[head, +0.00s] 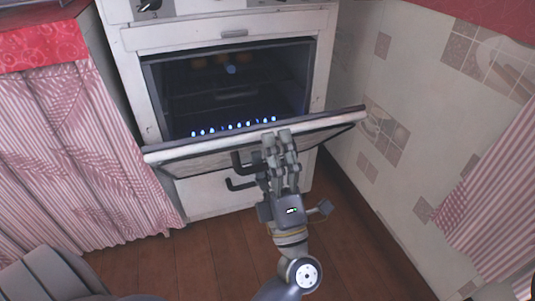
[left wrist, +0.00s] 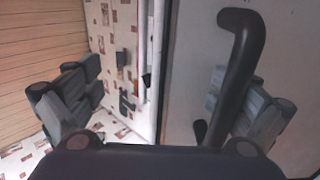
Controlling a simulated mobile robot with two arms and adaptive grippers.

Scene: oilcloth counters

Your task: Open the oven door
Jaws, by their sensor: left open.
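The white oven (head: 222,32) stands at the back in the head view. Its door (head: 330,122) is tilted outward, partly open, with the dark interior showing above it. A black bar handle (head: 240,183) sits on the door's front, left of my left gripper (head: 277,138). My left gripper is open, with its fingers close to the door's upper edge. In the left wrist view, the handle (left wrist: 240,60) passes in front of the right-hand finger. No finger is closed around it; contact with the door cannot be told. My right gripper is out of view.
Blue flames (head: 235,126) burn inside the oven. Pink striped curtains (head: 85,160) hang under a red-covered counter (head: 40,45) at left. A tiled wall (head: 405,140) stands close at right. The wooden floor (head: 215,250) before the oven is clear.

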